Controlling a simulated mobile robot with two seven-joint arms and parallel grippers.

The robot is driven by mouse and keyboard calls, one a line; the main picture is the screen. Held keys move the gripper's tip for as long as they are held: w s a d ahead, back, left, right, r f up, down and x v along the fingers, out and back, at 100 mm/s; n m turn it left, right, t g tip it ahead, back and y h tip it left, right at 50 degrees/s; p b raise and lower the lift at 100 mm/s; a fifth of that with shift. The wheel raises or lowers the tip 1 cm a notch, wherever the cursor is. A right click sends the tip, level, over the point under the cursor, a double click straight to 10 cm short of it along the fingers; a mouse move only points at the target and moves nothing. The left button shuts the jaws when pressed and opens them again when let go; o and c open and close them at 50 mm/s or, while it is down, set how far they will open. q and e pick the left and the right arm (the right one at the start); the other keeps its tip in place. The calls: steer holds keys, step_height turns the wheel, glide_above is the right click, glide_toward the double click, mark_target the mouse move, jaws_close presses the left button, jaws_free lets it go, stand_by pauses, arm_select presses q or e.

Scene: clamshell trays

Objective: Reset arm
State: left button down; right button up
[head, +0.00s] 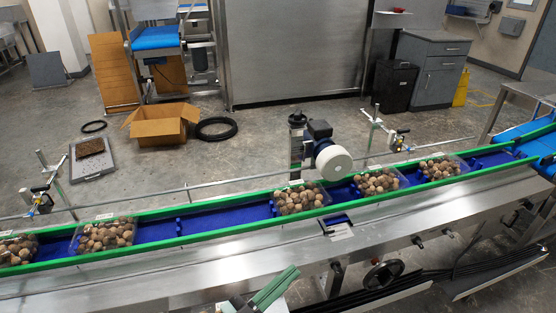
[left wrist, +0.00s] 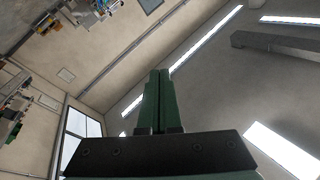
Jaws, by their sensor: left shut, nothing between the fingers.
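My left gripper (head: 274,287) shows at the bottom edge of the head view, in front of the conveyor's near metal side. Its green fingers are together with nothing between them. In the left wrist view the shut fingers (left wrist: 159,98) point up toward the ceiling and walls. My right gripper is in neither view. Clear clamshell trays of round brown produce sit on the blue conveyor belt (head: 236,215), among them a middle tray (head: 300,199), a right tray (head: 437,167) and a left tray (head: 105,235). My left gripper is apart from all of them.
Green rails (head: 200,239) edge the belt. A motor with a white roller (head: 333,163) stands over the belt's far side. A handwheel (head: 384,274) is below the near side. An open cardboard box (head: 162,125) lies on the floor behind.

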arm_select(q)
steer(key=s+a+f+n+y, duration=0.3)
steer(key=a+f+n+y, duration=0.75)
steer(key=a+f, duration=0.3)
steer(key=s+a+f+n+g+y, duration=0.2)
steer(key=s+a+f+g+y, duration=0.1)
steer(key=s+f, duration=0.6)
steer(key=shift+s+a+f+g+p, duration=0.15)
steer(key=shift+a+f+g+p, duration=0.25)
steer(key=shift+a+g, duration=0.4)
steer(key=shift+r+n, duration=0.1)
steer(key=shift+n, duration=0.15)
